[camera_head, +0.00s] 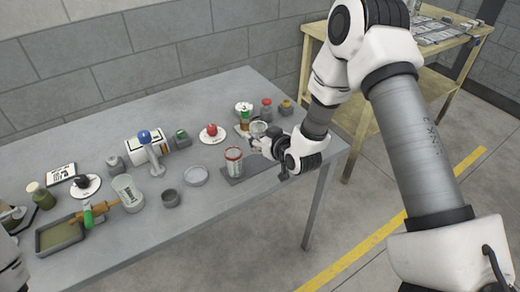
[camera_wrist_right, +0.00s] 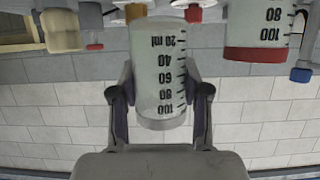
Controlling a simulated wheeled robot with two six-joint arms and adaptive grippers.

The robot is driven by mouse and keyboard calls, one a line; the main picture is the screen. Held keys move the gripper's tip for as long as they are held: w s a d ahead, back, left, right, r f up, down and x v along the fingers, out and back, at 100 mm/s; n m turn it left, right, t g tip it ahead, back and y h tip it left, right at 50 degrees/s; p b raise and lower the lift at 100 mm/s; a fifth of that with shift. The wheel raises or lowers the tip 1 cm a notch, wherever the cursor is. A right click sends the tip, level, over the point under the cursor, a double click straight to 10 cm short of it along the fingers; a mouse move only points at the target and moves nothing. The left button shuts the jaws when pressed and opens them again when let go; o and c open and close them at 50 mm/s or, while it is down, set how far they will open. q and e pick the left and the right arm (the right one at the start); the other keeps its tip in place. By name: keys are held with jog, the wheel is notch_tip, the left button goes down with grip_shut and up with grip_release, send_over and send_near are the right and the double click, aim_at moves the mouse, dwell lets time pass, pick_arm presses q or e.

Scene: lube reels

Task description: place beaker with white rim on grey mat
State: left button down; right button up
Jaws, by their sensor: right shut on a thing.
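My right gripper (camera_head: 260,143) is shut on a clear beaker (camera_head: 258,129) with a pale rim. In the right wrist view the same beaker (camera_wrist_right: 158,75) sits between the two fingers of the right gripper (camera_wrist_right: 160,112), with black ml marks on its wall. That view is upside down, and the pale rim is at the lower end of the picture. The dark grey mat (camera_head: 262,166) lies on the table beside and below the gripper, partly hidden by it. I cannot tell the beaker's height above the table. My left gripper is not in view.
A red-rimmed beaker (camera_head: 233,160) stands at the mat's left part; it also shows in the wrist view (camera_wrist_right: 258,35). Bottles with red (camera_head: 266,107) and yellow (camera_head: 286,106) caps stand behind.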

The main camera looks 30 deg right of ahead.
aim_at(259, 150)
notch_tip(259, 150, down, 6)
jog(key=shift+w+r, duration=0.1)
jog(key=shift+r, duration=0.1)
jog(key=shift+s, duration=0.2)
jog(key=shift+f, duration=0.15)
jog(key=o, duration=1.2)
jog(key=shift+c, duration=0.2)
jog(key=shift+w, duration=0.15)
